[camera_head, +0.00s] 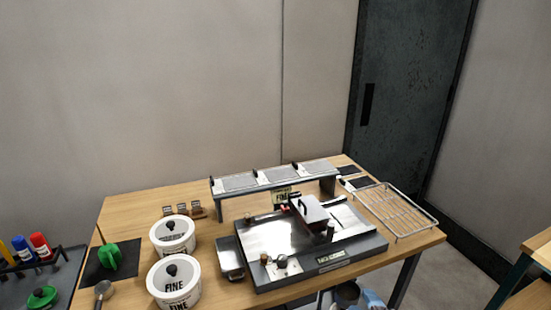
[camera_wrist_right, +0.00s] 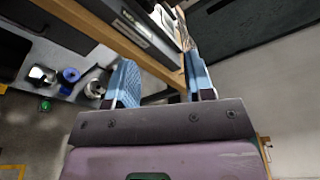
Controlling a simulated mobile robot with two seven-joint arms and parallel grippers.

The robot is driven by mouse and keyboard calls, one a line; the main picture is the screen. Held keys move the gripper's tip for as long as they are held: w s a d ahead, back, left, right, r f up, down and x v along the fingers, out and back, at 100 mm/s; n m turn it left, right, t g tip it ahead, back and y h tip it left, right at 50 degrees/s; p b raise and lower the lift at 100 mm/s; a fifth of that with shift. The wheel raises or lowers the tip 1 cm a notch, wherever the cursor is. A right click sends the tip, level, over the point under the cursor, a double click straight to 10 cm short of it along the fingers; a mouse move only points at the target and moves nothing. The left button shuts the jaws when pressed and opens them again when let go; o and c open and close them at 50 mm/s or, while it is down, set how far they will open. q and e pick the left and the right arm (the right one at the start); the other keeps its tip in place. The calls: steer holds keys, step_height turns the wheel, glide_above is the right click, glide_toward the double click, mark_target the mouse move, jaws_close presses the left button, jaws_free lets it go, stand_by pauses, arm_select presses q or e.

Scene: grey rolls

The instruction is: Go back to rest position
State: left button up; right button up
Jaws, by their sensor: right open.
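My right gripper (camera_head: 370,299) shows only in part at the bottom edge of the head view, in front of and below the table's front edge. In the right wrist view my right gripper (camera_wrist_right: 160,82) has its two blue fingers well apart, with nothing between them. My left gripper is in neither view. The wooden table (camera_head: 135,208) stands ahead of me. On it is a flat grey machine (camera_head: 270,235) with a dark-handled block (camera_head: 309,210) on top.
A raised rack (camera_head: 278,174) with grey pads stands behind the machine. Two white tubs marked FINE (camera_head: 174,290) stand left of it, near a small metal tray (camera_head: 229,258). A wire rack (camera_head: 396,210) lies at the right end. Coloured bottles (camera_head: 40,246) stand far left.

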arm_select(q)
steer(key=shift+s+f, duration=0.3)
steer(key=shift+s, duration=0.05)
arm_select(e)
steer(key=s+d+f+n+g+h, duration=0.1)
steer(key=s+d+f+n, duration=0.1)
steer(key=s+n, duration=0.3)
steer(key=s+d+f+n+g+h, duration=0.1)
steer(key=s+f+n, duration=0.4)
steer(key=n, duration=0.5)
steer(key=s+d+f+n+g+h, duration=0.1)
steer(key=s+d+f+n+g, duration=0.2)
steer(key=s+d+n, duration=0.2)
steer(key=shift+s+f+n, duration=0.15)
steer(key=shift+f+n, duration=0.2)
steer(key=shift+n, duration=0.85)
